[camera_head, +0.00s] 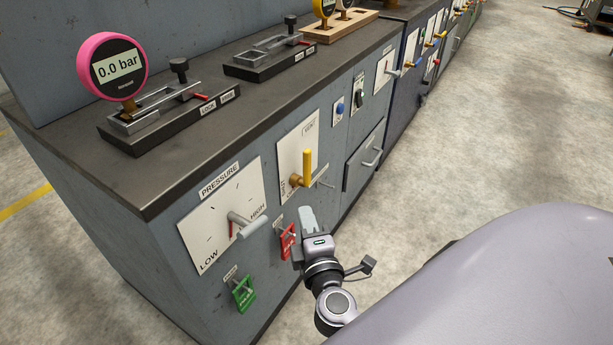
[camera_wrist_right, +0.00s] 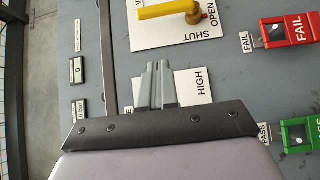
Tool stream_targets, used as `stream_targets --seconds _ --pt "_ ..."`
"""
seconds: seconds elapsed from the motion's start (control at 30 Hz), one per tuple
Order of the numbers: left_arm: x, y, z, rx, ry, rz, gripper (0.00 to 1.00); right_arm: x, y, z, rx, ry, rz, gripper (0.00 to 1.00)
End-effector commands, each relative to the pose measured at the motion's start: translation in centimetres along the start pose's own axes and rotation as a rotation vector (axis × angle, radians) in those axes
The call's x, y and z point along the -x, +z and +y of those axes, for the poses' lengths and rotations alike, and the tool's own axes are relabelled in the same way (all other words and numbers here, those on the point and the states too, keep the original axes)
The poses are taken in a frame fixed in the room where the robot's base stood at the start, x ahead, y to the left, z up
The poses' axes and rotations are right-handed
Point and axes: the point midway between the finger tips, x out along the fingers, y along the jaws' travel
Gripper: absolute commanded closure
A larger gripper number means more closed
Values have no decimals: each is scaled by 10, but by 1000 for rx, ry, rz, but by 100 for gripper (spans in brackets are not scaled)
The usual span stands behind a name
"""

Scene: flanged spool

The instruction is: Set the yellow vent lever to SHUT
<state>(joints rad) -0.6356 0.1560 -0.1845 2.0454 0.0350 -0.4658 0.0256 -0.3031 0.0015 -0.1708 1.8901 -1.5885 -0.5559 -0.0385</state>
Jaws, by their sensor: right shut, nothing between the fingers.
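The yellow vent lever (camera_head: 307,166) is on a white plate (camera_head: 312,132) on the front of the grey cabinet. Its handle stands up from an orange-brown pivot at the plate's lower left. In the right wrist view the lever (camera_wrist_right: 168,11) lies sideways, with SHUT and OPEN printed beside its pivot; the far end of the plate is cut off. My right gripper (camera_head: 305,212) is below the lever, apart from it, fingers pointing up. Its fingers (camera_wrist_right: 161,68) are together and empty. My left gripper is not in view.
A PRESSURE dial (camera_head: 208,225) with a grey handle is left of my right gripper. A red FAIL tag (camera_head: 287,242) hangs close beside the gripper, and a green tag (camera_head: 243,294) hangs lower left. A pink-rimmed gauge (camera_head: 113,66) stands on the cabinet top. Open floor lies right.

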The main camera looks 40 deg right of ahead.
Motion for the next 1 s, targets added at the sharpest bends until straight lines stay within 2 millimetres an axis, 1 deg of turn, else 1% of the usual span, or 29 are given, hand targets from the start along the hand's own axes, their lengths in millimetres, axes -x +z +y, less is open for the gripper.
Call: stream_targets --seconds 0.17,0.7,0.83,1.0 --pt "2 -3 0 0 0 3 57 -14 0 1 1 2 -1 100" --pt "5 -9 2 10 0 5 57 -103 0 1 0 2 -1 100" --pt "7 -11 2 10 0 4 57 -116 17 1 2 0 -1 100" --pt "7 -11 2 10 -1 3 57 -126 26 0 0 0 0 100"
